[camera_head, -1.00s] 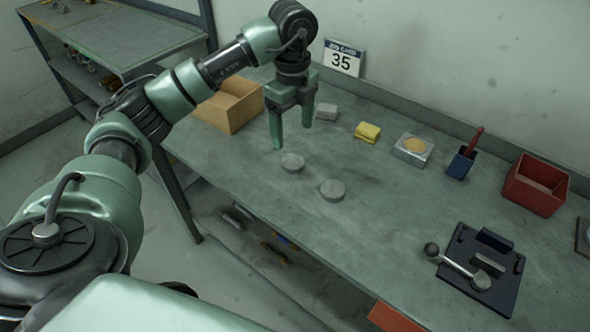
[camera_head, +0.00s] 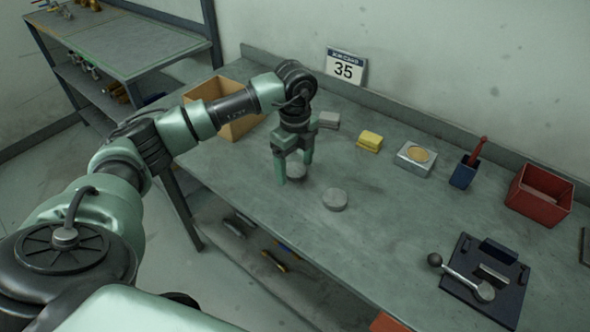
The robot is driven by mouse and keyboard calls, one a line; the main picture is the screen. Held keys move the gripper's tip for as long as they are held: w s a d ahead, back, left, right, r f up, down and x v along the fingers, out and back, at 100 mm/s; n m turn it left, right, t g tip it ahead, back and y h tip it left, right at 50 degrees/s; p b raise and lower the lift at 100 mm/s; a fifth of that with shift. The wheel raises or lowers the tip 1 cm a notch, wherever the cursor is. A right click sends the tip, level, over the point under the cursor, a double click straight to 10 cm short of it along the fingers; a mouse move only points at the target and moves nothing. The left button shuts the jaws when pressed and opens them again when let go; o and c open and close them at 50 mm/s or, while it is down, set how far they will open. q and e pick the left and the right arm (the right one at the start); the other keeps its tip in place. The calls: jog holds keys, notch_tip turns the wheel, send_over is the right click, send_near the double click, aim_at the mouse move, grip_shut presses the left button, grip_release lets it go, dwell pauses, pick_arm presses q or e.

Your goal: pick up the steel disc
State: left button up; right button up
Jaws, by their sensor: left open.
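Two round grey discs lie on the grey workbench (camera_head: 400,240). One disc (camera_head: 297,172) is partly hidden by my left gripper (camera_head: 294,171). The other disc (camera_head: 335,199) lies in the open, to the right and nearer. My left gripper points down and is open. Its two fingers stand on either side of the partly hidden disc, with their tips low near the bench. I cannot tell whether the fingers touch it. My right gripper is not in view.
A cardboard box (camera_head: 236,124) stands behind my left arm. A grey block (camera_head: 328,120), yellow sponge (camera_head: 370,140), metal tin (camera_head: 415,158), blue holder (camera_head: 463,172) and red bin (camera_head: 539,194) line the back. A dark fixture with a lever (camera_head: 482,278) sits at front right.

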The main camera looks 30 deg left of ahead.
pick_arm(q)
grip_shut()
jog(key=shift+r, duration=0.1)
